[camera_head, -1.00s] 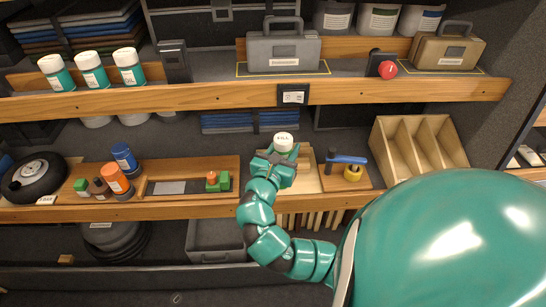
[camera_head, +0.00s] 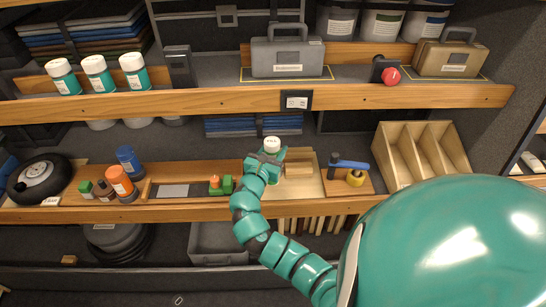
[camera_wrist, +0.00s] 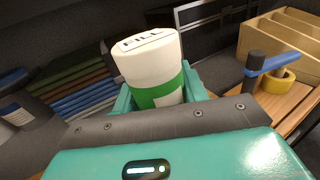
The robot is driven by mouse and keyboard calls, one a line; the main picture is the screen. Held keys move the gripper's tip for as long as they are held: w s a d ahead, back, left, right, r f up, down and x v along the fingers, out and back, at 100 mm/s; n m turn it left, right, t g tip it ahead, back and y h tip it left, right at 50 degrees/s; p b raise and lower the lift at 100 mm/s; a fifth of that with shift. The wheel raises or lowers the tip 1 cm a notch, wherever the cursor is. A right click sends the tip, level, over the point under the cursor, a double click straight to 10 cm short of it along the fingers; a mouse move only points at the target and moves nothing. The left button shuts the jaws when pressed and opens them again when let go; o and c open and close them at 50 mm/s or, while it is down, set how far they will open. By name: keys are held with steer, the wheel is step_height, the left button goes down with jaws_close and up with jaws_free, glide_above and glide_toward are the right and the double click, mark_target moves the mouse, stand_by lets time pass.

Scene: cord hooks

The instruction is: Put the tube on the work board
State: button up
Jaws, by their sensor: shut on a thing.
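The tube (camera_head: 271,144) shows its white top above my gripper (camera_head: 266,160) in the head view. In the wrist view the tube (camera_wrist: 150,65) is white with a green band and a "FILL" label on top, held between the teal fingers (camera_wrist: 160,95). My gripper is shut on it and holds it roughly upright over the lower wooden shelf. A wooden board (camera_head: 205,201) with a grey patch and a small green-and-orange part lies left of my gripper; I cannot tell for sure that it is the work board.
Orange (camera_head: 119,181) and blue (camera_head: 128,159) bottles stand at left. The upper shelf edge (camera_head: 215,106) runs above.

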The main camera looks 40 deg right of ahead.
steer(key=shift+w+f, duration=0.15)
steer(key=shift+f, duration=0.8)
steer(key=shift+w+f, duration=0.15)
steer(key=shift+f, duration=0.75)
steer(key=shift+f, duration=0.15)
steer(key=o, duration=1.2)
steer(key=b+v, duration=0.3)
steer(key=v, duration=0.9)
